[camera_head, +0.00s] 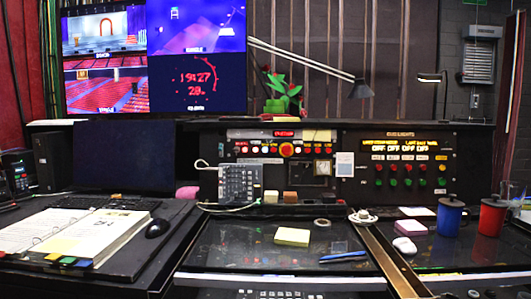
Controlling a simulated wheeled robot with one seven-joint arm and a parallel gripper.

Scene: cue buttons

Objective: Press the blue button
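A blue cylinder (449,216) stands upright at the right of the desk, with a small knob-like piece on its top. It is the most distinct blue upright object here; whether it is the blue button I cannot tell for sure. A red cylinder (491,217) of like shape stands just to its right. The control panel (350,187) behind has rows of small red, yellow, green and white buttons; I cannot make out a blue one among them. My gripper is not in view.
A white mouse (404,245) and a pink note pad (411,227) lie left of the blue cylinder. A desk lamp (357,100) reaches over the panel. An open binder (75,235), a yellow note pad (292,237) and a blue pen (343,257) lie further left.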

